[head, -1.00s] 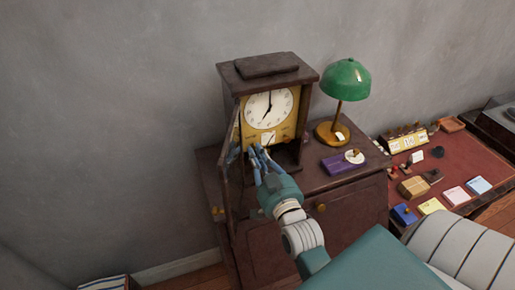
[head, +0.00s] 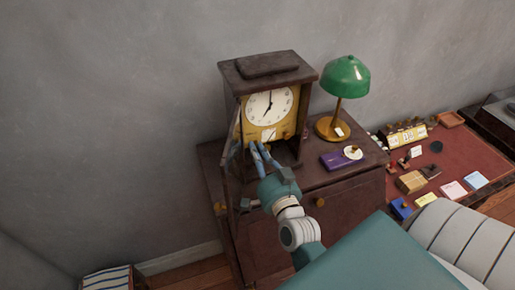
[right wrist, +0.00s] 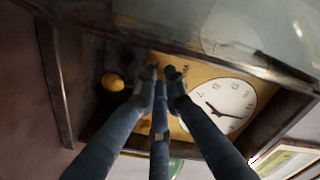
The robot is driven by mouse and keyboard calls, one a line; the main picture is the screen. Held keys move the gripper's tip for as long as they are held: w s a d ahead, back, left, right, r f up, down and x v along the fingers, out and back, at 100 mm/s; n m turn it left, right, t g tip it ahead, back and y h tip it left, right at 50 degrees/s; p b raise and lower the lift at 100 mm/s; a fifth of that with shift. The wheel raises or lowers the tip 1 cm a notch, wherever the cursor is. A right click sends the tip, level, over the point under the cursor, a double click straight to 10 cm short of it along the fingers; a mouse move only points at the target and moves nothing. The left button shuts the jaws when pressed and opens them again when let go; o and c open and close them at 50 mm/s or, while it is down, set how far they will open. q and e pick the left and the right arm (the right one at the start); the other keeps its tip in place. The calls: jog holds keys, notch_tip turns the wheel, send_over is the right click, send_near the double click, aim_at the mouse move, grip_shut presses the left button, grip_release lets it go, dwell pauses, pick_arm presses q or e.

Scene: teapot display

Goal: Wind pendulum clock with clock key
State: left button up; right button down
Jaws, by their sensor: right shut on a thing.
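The pendulum clock (head: 263,69) stands on a dark wooden cabinet, with a white dial (head: 268,105) on a gold face plate. Its glass door (head: 231,165) is swung open to the left. My right gripper (head: 257,148) is in front of the lower face plate, below the dial. In the right wrist view its blue fingers (right wrist: 160,84) are drawn together at the gold plate, beside the dial. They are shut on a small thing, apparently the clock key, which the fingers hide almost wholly. A round gold pendulum bob (right wrist: 112,81) shows in the dark opening. My left gripper is not in view.
A green-shaded lamp (head: 347,77) stands right of the clock. A purple box (head: 334,162) lies in front of it. A red-topped desk (head: 450,160) with several small items is further right. The open door is close to my right gripper's left side.

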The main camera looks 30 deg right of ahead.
dwell(0.3)
jog(key=c, duration=1.8)
grip_release()
jog(key=shift+a, duration=0.1)
